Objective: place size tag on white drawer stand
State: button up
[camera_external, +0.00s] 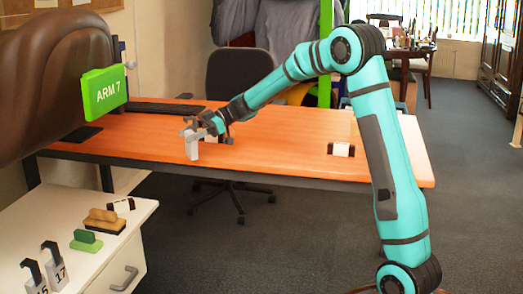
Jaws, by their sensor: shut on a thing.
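My gripper (208,127) is above the far-left part of the orange desk. It is shut on a small light grey piece (192,146), which looks like a size tag and hangs upright below the fingers. Its face is too small to read, and I cannot tell whether its lower edge touches the desk. The white drawer stand (112,247) is at the lower left, nearer the camera than the desk. Two dark hooked tags, marked 15 (36,281) and 17 (57,269), stand at its front.
A green-based block (86,241), a brown brush-like block (104,221) and a black-and-white item (121,204) lie on the stand. A similar item (341,149) sits on the orange desk (290,148). A brown saddle (55,85) with a green ARM 7 sign (104,92) overhangs the left.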

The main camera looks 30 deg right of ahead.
jog(key=s+a+f+n+g, duration=0.1)
jog(key=s+a+f+g, duration=0.15)
jog(key=a, duration=1.05)
jog(key=s+a+f+n+g, duration=0.1)
jog(key=s+a, duration=0.3)
jog(key=a, duration=1)
jog(key=s+a+f+n+g, duration=0.1)
jog(key=s+a+f, duration=0.1)
jog(key=s+a, duration=0.65)
jog(key=s+a+f+n+g, duration=0.15)
jog(key=s+a, duration=0.35)
jog(key=a, duration=0.6)
jog(key=shift+m+h, duration=0.25)
jog(key=shift+h, duration=0.15)
jog(key=shift+w+d+f, duration=0.15)
jog(key=shift+f, duration=2.35)
jog(key=shift+w+d+f, duration=0.1)
jog(key=shift+f, duration=2.35)
jog(key=shift+f, duration=0.1)
jog(key=o, duration=1)
